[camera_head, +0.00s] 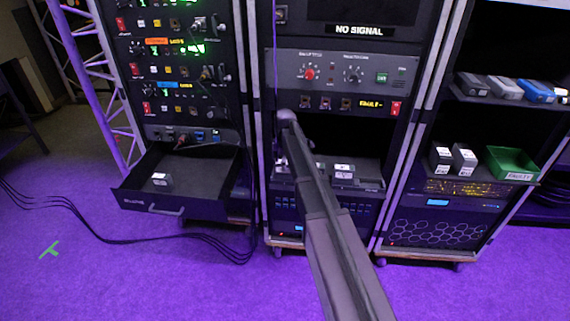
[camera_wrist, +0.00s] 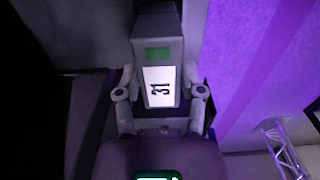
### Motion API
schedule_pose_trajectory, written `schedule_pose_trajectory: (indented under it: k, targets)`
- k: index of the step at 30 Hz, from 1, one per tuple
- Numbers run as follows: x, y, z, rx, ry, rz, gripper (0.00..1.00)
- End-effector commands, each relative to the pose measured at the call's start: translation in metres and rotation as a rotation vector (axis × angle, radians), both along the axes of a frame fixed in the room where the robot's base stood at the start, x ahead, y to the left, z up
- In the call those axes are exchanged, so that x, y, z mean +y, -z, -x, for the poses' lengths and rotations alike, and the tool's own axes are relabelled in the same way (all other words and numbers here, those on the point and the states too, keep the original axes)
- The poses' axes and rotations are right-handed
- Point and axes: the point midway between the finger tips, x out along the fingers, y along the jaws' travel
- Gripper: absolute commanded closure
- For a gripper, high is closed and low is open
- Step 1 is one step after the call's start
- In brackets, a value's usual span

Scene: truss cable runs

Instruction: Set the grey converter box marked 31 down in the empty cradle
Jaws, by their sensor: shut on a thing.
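The grey converter box marked 31 (camera_wrist: 158,48) shows in the wrist view, with a white label and a green patch on its face. My gripper (camera_wrist: 160,92) is shut on it, one finger on each side. In the head view my arm reaches toward the middle rack, and its own links hide the gripper and the held box. The middle rack's shelf (camera_head: 372,184) carries dark units with white labels (camera_head: 343,171). I cannot make out which place there is the empty cradle; my arm covers part of the shelf.
An open drawer (camera_head: 205,172) at left holds a small labelled box (camera_head: 161,181). The right rack holds two dark boxes (camera_head: 464,159), a green bin marked faulty (camera_head: 510,163), and several boxes above (camera_head: 505,87). Black cables (camera_head: 120,240) lie on the purple floor, beside a truss (camera_head: 90,75).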

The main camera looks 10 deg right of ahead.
Motion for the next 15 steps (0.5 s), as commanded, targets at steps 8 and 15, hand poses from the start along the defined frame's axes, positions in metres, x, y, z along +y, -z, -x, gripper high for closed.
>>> schedule_pose_trajectory:
  k: [8, 15]
  targets:
    - [-0.0002, 0.0029, 0.0000, 0.000, 0.000, 0.000, 0.22]
    - [-0.0003, 0.0028, 0.0000, 0.000, 0.000, 0.000, 0.15]
